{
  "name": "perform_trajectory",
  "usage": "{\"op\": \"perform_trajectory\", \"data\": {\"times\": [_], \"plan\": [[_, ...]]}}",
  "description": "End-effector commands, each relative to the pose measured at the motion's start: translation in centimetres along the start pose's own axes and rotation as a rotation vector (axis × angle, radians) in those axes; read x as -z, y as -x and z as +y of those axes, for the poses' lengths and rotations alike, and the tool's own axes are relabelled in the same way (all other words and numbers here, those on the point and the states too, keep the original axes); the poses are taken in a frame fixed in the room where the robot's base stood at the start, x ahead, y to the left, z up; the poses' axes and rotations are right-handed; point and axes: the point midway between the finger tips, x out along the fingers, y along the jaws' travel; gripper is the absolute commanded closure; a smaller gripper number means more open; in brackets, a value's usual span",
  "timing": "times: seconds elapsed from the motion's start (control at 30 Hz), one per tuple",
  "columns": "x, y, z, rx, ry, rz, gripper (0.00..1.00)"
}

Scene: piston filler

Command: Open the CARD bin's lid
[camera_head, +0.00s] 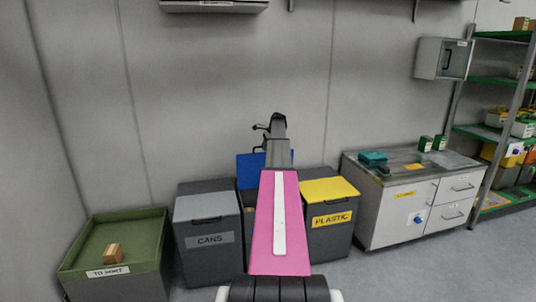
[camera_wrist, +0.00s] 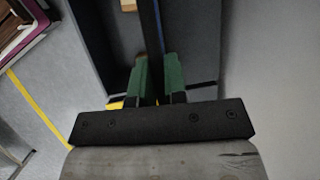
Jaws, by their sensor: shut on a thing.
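The middle bin (camera_head: 249,205) stands between the CANS and PLASTIC bins. Its blue lid (camera_head: 247,172) stands raised, tilted up toward the wall. My pink arm covers most of this bin and any label, so I cannot read CARD on it. In the wrist view, my gripper's green fingers (camera_wrist: 157,75) are shut on the thin, dark, blue-edged lid (camera_wrist: 153,28). The lid runs edge-on between the fingers. The fingertips cannot be made out in the head view.
The CANS bin (camera_head: 208,222) with a grey lid is at left, and the PLASTIC bin (camera_head: 329,215) with a yellow lid at right; both are shut. A green TO SORT bin (camera_head: 140,235) holds a brown block (camera_head: 113,253). A cabinet (camera_head: 400,212) stands further right.

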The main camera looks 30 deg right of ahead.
Motion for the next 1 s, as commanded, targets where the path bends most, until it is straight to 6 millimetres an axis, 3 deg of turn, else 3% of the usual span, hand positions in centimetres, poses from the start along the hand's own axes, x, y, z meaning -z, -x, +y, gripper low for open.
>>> {"op": "perform_trajectory", "data": {"times": [0.03, 0.1, 0.4, 1.0], "plan": [[0.1, -0.1, -1.6, 0.002, -0.002, 0.0, 1.0], [0.1, -0.2, -2.8, 0.002, -0.002, 0.0, 1.0], [0.4, -1.0, -6.2, 0.003, -0.003, 0.0, 1.0], [0.4, -1.2, -7.0, 0.003, -0.003, 0.0, 1.0]]}}
